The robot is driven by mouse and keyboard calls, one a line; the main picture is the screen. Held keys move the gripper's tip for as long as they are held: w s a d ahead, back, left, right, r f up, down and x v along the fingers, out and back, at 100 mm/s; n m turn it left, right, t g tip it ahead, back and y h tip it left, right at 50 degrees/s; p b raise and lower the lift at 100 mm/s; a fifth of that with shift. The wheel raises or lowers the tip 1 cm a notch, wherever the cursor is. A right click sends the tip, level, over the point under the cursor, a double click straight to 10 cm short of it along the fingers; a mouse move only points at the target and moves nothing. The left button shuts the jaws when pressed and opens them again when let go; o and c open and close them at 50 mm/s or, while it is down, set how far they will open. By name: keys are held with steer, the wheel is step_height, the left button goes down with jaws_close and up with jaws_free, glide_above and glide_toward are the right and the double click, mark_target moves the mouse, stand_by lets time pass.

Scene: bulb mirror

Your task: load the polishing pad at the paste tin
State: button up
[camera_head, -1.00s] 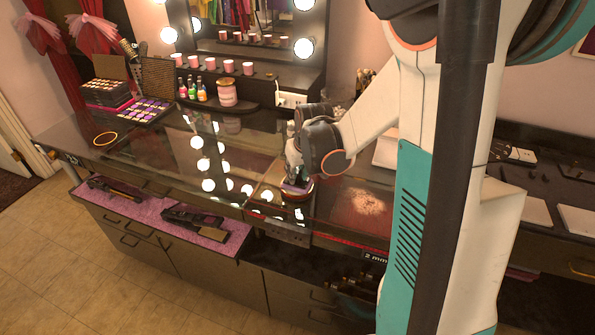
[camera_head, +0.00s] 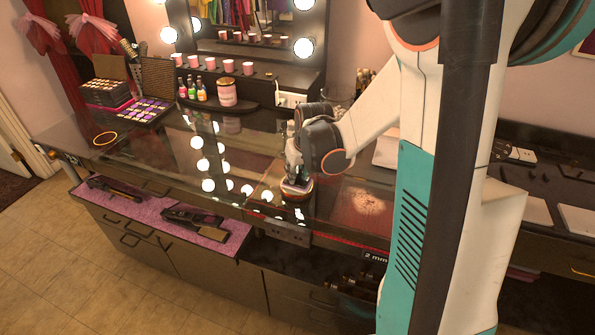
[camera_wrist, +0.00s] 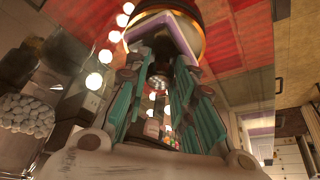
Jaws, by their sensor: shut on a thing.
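The paste tin (camera_head: 299,196) is a small round tin with a pale, orange-tinted side, standing on the glass counter top. My gripper (camera_head: 296,180) points down over it. The polishing pad (camera_head: 293,188) is a flat pale lavender-and-white block between my fingertips. In the wrist view, my teal fingers (camera_wrist: 160,55) are shut on the pad (camera_wrist: 172,32), and the round gold-rimmed tin (camera_wrist: 192,12) shows right behind it. The pad is at the tin's mouth; I cannot tell whether it touches the paste, which is hidden.
A lit mirror (camera_head: 265,50) stands at the back, with pink cups and small bottles before it. Palettes (camera_head: 142,110) lie at the left. A jar of white balls (camera_wrist: 25,112) shows in the wrist view. My arm hides much of the right side. The counter's left-middle is clear.

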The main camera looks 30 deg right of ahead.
mark_target(298, 172)
stand_by(0.4)
steer(key=shift+r+p, duration=2.5)
steer(key=shift+r, duration=1)
steer(key=shift+f, duration=0.1)
